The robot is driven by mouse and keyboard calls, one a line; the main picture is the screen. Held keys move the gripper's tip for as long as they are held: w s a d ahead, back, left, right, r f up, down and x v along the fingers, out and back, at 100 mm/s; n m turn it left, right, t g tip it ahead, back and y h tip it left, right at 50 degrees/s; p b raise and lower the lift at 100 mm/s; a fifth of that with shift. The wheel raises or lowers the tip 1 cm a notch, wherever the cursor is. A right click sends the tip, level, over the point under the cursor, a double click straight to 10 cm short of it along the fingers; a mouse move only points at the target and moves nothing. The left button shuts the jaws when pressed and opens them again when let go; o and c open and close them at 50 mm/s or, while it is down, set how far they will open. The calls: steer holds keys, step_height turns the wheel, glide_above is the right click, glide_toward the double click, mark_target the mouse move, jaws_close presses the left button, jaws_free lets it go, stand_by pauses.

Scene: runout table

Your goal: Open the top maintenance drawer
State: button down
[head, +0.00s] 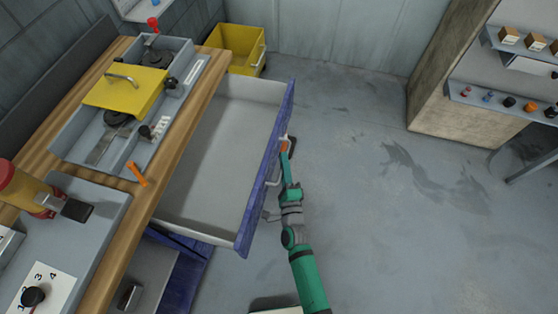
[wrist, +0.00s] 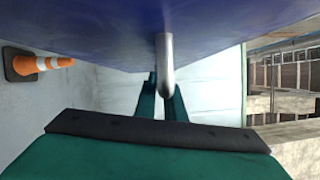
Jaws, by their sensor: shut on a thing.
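The top maintenance drawer (head: 213,160) stands pulled far out from under the wooden bench top in the head view. Its inside is pale and looks empty, and its front (head: 266,170) is blue. My gripper (head: 286,146) is at the outer side of the drawer front. In the wrist view the blue drawer front (wrist: 110,30) fills the top, and a metal handle (wrist: 165,65) comes from it between my two green fingers (wrist: 162,98). My gripper is shut on the handle. The fingertips are partly hidden by the handle in the wrist view.
The wooden bench (head: 165,165) carries grey fixtures, a yellow cover (head: 126,87) and an orange object (head: 137,174). A yellow bin (head: 236,48) stands behind the drawer. Floor to the right is clear up to the shelf unit (head: 455,110). A traffic cone (wrist: 35,64) shows in the wrist view.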

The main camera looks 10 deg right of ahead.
steer(key=c, duration=1.8)
jaws_free()
steer(key=shift+c, duration=0.2)
steer(key=shift+s, duration=0.15)
steer(key=s, duration=1)
steer(key=shift+s+f, duration=0.25)
steer(key=shift+f, duration=0.2)
